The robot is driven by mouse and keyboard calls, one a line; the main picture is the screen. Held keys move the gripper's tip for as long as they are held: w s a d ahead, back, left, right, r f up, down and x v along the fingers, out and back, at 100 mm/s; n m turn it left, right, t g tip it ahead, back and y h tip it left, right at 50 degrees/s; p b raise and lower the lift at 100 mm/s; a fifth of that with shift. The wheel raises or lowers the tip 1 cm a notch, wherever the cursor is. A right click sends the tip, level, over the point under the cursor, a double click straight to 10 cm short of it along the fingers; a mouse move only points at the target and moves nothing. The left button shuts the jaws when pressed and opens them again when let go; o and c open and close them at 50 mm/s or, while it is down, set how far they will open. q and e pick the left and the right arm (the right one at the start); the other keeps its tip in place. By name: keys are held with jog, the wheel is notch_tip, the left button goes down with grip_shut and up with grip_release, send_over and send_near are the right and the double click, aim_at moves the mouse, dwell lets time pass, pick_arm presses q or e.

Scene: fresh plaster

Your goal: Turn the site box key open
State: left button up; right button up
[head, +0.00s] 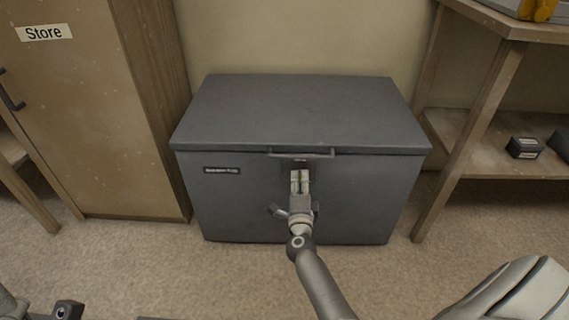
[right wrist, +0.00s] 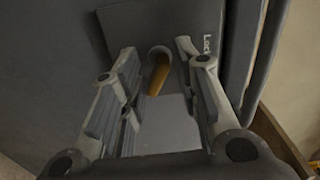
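The site box (head: 300,110) is a dark grey chest with its lid shut, standing against the wall in the head view. My right gripper (head: 300,175) is in front of its upper front face, just below the lid handle (head: 302,154), and hides the lock there. In the right wrist view, an orange-yellow key (right wrist: 159,76) sticks out of a round lock (right wrist: 158,53) beside lettering that starts with "Loc". The fingers of my right gripper (right wrist: 157,50) stand apart on either side of the key, with gaps showing.
A wooden cabinet (head: 90,110) labelled "Store" stands left of the box. A wooden shelf unit (head: 485,105) stands at the right, with a small dark box (head: 524,148) on its lower shelf. Bare carpet (head: 225,275) lies in front of the box.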

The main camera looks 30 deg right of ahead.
jog(key=n, duration=0.5)
jog(key=shift+n, duration=1.2)
jog(key=n+b, duration=0.1)
jog(key=n, duration=0.2)
jog(key=p+v, duration=0.4)
jog(key=v, duration=0.7)
jog(key=s+a+r+n+t+b, duration=0.1)
jog(key=s+a+r+n+t, duration=0.1)
jog(key=r, duration=0.9)
jog(key=s+a+r+n+t+b, duration=0.1)
jog(key=s+a+r+n+t, duration=0.1)
jog(key=a+r+n+t, duration=0.2)
notch_tip(320, 180, up, 8)
jog(key=a+t, duration=0.1)
jog(key=t, duration=0.2)
jog(key=shift+t+y, duration=0.3)
jog(key=shift+f, duration=0.1)
